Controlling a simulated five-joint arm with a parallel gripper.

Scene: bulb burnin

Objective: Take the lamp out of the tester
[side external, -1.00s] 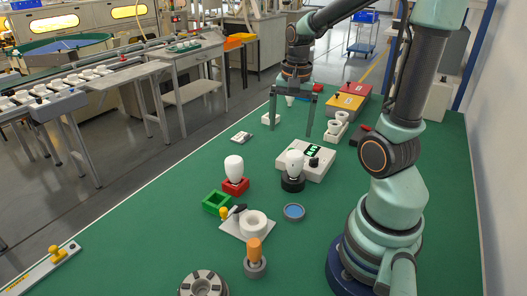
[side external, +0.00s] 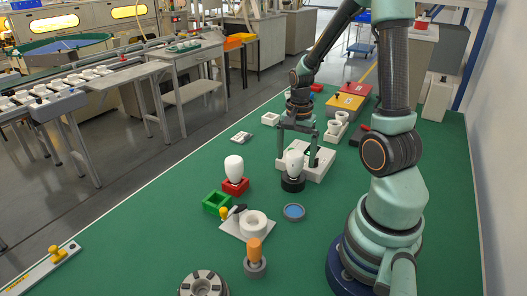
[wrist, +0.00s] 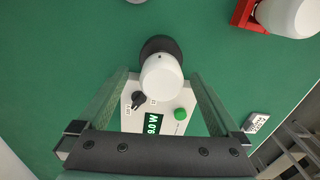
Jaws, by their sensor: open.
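The tester (side external: 318,170) is a white box with a dark knob. In the wrist view the tester (wrist: 165,107) shows a lit green display and a green button. A white lamp (side external: 294,160) stands upright in a black round socket (side external: 292,184) at the tester's near end. In the wrist view the lamp (wrist: 161,80) lies between the fingers, with the socket (wrist: 158,45) beyond it. My gripper (side external: 296,163) is open, pointing down over the tester. Its fingers (wrist: 157,80) have a gap on both sides of the lamp, and no contact shows.
Another white lamp (side external: 234,165) stands in a red holder (side external: 236,187) to the left. A green open box (side external: 217,202), a white plate with a ring (side external: 253,223) and a blue round dish (side external: 293,211) lie nearer. White rings (side external: 335,131) stand behind the tester.

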